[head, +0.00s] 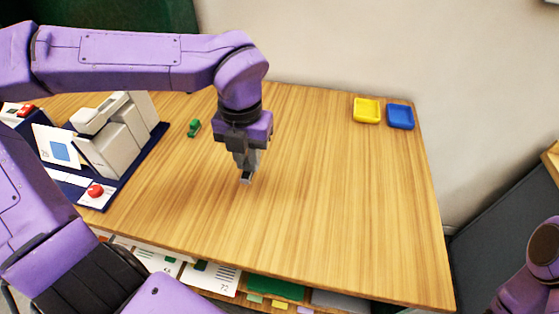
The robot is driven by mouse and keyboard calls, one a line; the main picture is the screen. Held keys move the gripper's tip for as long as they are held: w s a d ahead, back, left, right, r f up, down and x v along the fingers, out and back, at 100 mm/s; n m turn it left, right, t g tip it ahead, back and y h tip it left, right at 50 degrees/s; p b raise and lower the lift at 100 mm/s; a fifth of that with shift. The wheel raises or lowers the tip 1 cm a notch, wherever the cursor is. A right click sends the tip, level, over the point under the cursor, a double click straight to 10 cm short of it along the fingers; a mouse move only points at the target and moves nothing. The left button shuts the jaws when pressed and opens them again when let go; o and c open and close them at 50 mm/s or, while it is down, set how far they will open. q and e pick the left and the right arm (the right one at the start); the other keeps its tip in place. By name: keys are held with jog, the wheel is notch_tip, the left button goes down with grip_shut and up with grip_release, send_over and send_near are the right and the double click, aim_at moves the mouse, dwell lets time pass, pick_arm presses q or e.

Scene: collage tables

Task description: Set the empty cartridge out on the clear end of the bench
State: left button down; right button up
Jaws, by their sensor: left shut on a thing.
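My left gripper (246,168) points down over the middle of the wooden bench (340,190). It is shut on a small dark grey piece (246,178), which I take to be the empty cartridge. Most of the piece is hidden by the fingers, and I cannot tell whether it touches the bench top.
A grey machine (118,140) stands on a dark blue base at the left, with a red button (95,190). A small green object (194,127) lies beside it. A yellow tray (367,110) and a blue tray (400,116) sit at the far right corner. Papers show below the front edge.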

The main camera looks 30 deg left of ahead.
pick_arm(q)
jog(key=w+f, duration=0.2)
jog(key=w+f+p, duration=0.1)
jog(key=w+f, duration=0.1)
jog(key=w, duration=0.1)
jog(key=w+d+f, duration=0.1)
jog(key=w+f, duration=0.1)
jog(key=shift+w+d, duration=0.1)
jog(key=shift+w, duration=0.1)
jog(key=shift+w+d+f+p, duration=0.15)
jog(key=shift+w+f, duration=0.15)
jog(key=shift+f, duration=0.9)
jog(key=shift+w+a+f+p, duration=0.15)
jog(key=shift+w+f, duration=0.1)
jog(key=shift+f, duration=0.9)
jog(key=shift+d+f, duration=0.1)
jog(key=shift+f, duration=0.05)
jog(key=c, duration=1)
grip_release()
jog(key=shift+c, duration=0.2)
jog(key=shift+r, duration=0.35)
notch_tip(320, 180, up, 12)
jog(key=shift+f+b, duration=0.15)
jog(key=shift+b, duration=0.2)
